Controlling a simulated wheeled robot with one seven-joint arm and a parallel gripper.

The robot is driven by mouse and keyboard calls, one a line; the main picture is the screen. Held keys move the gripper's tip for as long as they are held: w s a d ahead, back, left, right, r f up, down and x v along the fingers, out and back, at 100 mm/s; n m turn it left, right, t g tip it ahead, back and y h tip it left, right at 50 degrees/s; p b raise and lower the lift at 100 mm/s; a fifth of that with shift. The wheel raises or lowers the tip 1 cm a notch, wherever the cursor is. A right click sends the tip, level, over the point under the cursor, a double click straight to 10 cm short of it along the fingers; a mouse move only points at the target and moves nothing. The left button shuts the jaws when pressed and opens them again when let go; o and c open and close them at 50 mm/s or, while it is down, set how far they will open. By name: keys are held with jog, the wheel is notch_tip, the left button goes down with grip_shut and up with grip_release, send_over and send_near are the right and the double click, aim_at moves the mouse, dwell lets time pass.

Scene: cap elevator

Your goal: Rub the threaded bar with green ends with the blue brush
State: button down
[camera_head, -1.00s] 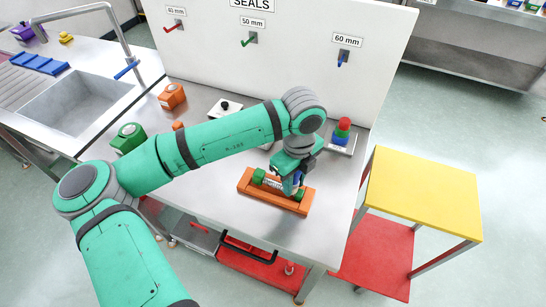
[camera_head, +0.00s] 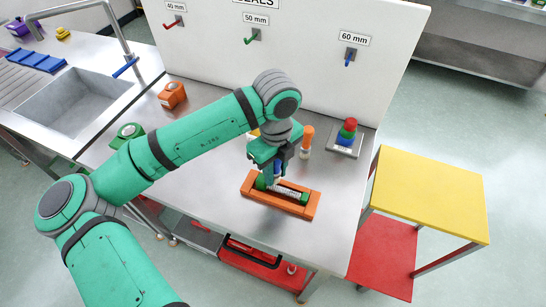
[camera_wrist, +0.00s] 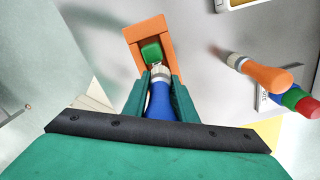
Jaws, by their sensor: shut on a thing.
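The threaded bar with green ends (camera_head: 284,191) lies in an orange cradle (camera_head: 310,211) on the steel bench. My gripper (camera_head: 275,172) is shut on the blue brush, whose blue handle (camera_wrist: 159,102) shows between the fingers in the wrist view. The brush points down at the bar, near its left green end. In the wrist view one green end (camera_wrist: 151,52) shows just beyond the brush head; the rest of the bar is hidden behind the brush and gripper. I cannot tell whether the bristles touch the bar.
An orange-handled brush (camera_head: 307,137) stands behind the cradle, right of my gripper. A plate with stacked red, green and blue caps (camera_head: 347,132) is at the back right. Green (camera_head: 127,134) and orange (camera_head: 172,95) blocks sit at the left. A white panel with hooks stands behind.

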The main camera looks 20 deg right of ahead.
aim_at(276, 162)
jog(key=r, duration=0.3)
jog(key=shift+s+r, duration=0.1)
jog(key=shift+s, duration=0.15)
notch_tip(276, 162, up, 2)
jog(key=shift+w+r, duration=0.1)
jog(key=shift+w, duration=0.05)
jog(key=shift+w, duration=0.1)
jog(key=shift+s+a, duration=0.1)
jog(key=shift+s, duration=0.1)
